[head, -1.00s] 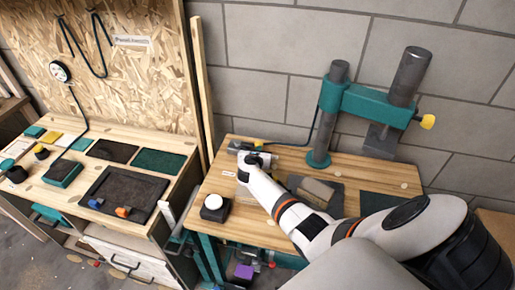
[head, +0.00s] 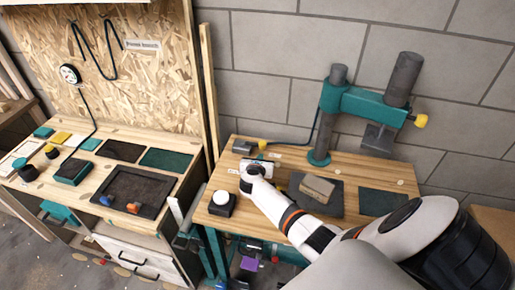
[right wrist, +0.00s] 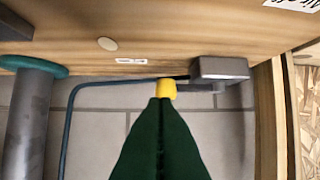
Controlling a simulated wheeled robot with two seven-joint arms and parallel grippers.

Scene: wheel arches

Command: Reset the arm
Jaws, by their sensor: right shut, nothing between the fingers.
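My right arm reaches from the lower right over the press bench, and its white wrist with the right gripper (head: 258,166) is above the bench's back left part. In the right wrist view the dark green fingers (right wrist: 160,104) are shut together with nothing between them. Their tips show in front of a yellow knob (right wrist: 166,88) beside a grey box (right wrist: 219,69). I cannot tell whether they touch it. My left gripper is not in view.
The wooden press bench (head: 340,232) holds a teal press (head: 365,103), a button box with a white top (head: 221,201) and a brown block (head: 317,189) on a dark plate. A second bench with a dark tray (head: 130,190) stands at left. A block wall is behind.

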